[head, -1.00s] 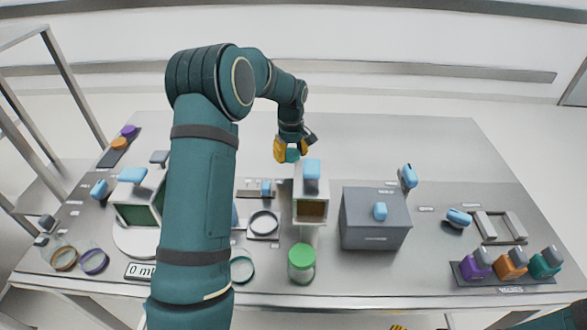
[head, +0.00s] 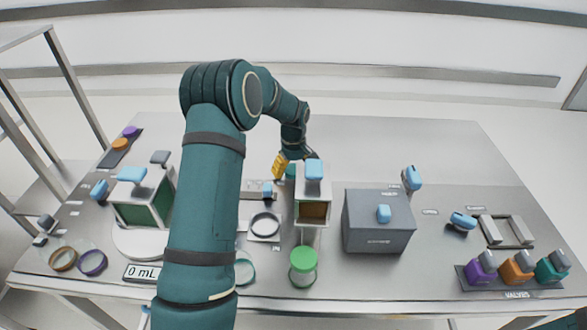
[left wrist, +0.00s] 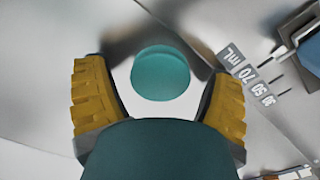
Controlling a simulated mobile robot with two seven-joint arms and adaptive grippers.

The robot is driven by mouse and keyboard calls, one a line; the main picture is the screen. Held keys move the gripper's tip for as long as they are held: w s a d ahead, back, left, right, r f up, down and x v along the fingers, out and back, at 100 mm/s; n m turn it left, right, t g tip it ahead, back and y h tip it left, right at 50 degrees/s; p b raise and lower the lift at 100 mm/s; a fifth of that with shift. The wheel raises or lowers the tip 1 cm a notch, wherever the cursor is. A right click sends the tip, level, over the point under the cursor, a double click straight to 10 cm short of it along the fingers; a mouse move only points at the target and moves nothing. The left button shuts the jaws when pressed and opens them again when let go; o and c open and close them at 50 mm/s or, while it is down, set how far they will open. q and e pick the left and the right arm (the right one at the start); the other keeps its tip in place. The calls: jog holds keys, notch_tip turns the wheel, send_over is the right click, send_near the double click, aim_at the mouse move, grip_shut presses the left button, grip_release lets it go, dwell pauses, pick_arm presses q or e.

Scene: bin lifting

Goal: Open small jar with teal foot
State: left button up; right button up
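The small teal-footed jar (head: 290,171) shows as a teal piece at my left gripper (head: 283,166), just behind and left of the small tower at mid-table. In the left wrist view the round teal foot (left wrist: 160,73) lies between the two yellow fingers (left wrist: 160,95). The lid cannot be made out.
The small tower (head: 313,208) with a blue-handled top stands close right of my left gripper. A grey box (head: 378,225) is further right, a green-lidded jar (head: 303,267) in front. A mL scale strip (left wrist: 246,75) lies beside the jar. My left arm hides part of the table.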

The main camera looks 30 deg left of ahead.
aim_at(293, 169)
pick_arm(q)
jog(key=shift+r, duration=0.1)
notch_tip(293, 169, up, 12)
jog(key=p, duration=0.2)
dwell(0.4)
